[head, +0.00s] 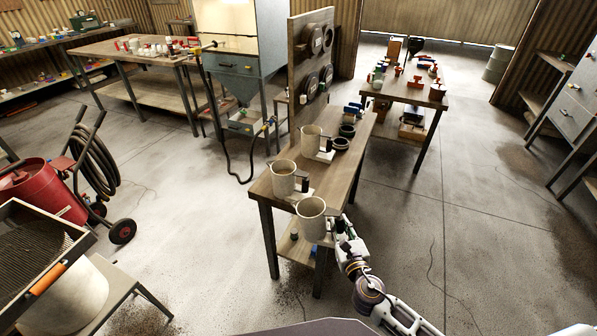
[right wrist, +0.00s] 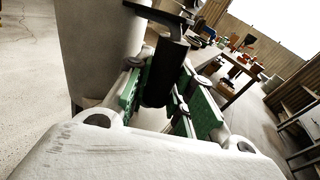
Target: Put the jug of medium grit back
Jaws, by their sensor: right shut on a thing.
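My right gripper (head: 343,231) is shut on the black handle (right wrist: 165,72) of a pale grey jug (head: 311,218). In the right wrist view the jug (right wrist: 95,45) fills the left side and the handle stands between the green finger pads. The jug is about upright at the near end of the wooden bench (head: 262,186), its base overlapping the front edge in the picture. I see no label on it and cannot tell its grit. Two similar jugs, a middle one (head: 284,178) and a far one (head: 311,143), stand on the bench. My left gripper is not in view.
An upright board (head: 298,70) with dark round parts rises at the bench's far left. Black rings (head: 341,143) lie behind the jugs. Another bench (head: 405,90) with red and blue items is farther back. A hose cart (head: 95,165) stands left. The floor right of the bench is clear.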

